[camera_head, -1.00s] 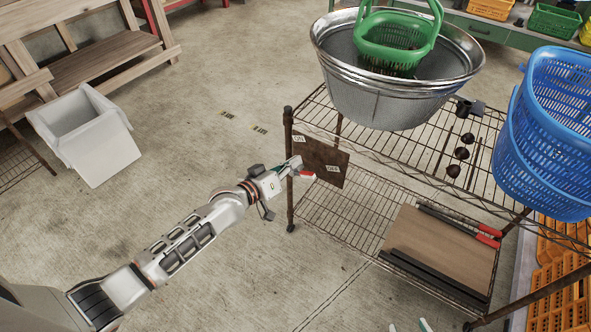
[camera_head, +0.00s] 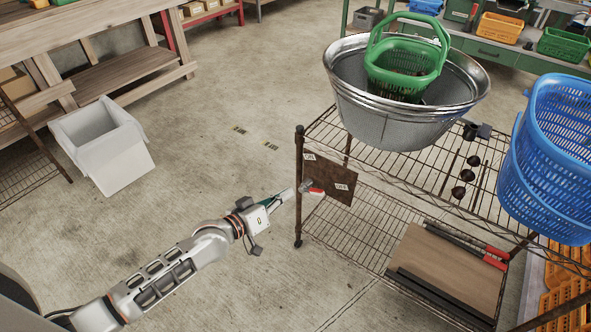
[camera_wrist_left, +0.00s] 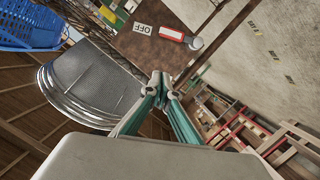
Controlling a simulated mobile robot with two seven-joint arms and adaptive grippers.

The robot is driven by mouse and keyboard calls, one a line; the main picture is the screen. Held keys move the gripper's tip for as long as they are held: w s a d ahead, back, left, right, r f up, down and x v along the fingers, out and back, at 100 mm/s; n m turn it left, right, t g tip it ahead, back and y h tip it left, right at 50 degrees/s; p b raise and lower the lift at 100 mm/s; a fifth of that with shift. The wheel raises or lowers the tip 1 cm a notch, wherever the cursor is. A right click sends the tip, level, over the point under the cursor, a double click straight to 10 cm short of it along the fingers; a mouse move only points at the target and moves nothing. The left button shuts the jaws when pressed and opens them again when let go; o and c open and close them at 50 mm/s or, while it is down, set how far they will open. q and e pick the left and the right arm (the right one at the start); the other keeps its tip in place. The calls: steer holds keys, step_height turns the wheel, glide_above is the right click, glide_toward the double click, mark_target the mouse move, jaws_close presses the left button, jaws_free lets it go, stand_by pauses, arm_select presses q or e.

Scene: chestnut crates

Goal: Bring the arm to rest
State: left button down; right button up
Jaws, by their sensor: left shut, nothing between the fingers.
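My left gripper (camera_head: 286,196) is shut and empty, just left of the switch board, with a small gap to it. The brown board (camera_head: 336,172) hangs at the rack's left end and carries an ON label (camera_head: 309,157) and an OFF label (camera_head: 341,187). Its red-handled lever (camera_head: 317,191) points toward OFF. In the left wrist view the closed teal fingers (camera_wrist_left: 161,84) meet at their tips, with the red lever (camera_wrist_left: 171,33) and OFF label (camera_wrist_left: 143,30) beyond them. My right gripper is not in view.
The wire rack (camera_head: 300,215) holds a metal tub (camera_head: 385,120) with a green basket (camera_head: 400,75), a blue basket (camera_head: 545,185) and several dark chestnuts (camera_head: 463,176). A white bin (camera_head: 125,165) stands at left. Open floor (camera_head: 215,90) lies between bin and rack.

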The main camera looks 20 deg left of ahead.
arm_select(q)
steer(key=s+f+m+g+y+p, duration=0.1)
steer(key=s+p, duration=0.3)
steer(key=s, duration=1.1)
steer(key=s+a+f+m+g+y+p, duration=0.1)
steer(key=s+f+m+g+y+p, duration=0.1)
steer(key=s, duration=1.3)
steer(key=shift+f+m+y+p, duration=0.4)
steer(key=shift+m+y+p, duration=0.3)
steer(key=shift+m+p, duration=0.35)
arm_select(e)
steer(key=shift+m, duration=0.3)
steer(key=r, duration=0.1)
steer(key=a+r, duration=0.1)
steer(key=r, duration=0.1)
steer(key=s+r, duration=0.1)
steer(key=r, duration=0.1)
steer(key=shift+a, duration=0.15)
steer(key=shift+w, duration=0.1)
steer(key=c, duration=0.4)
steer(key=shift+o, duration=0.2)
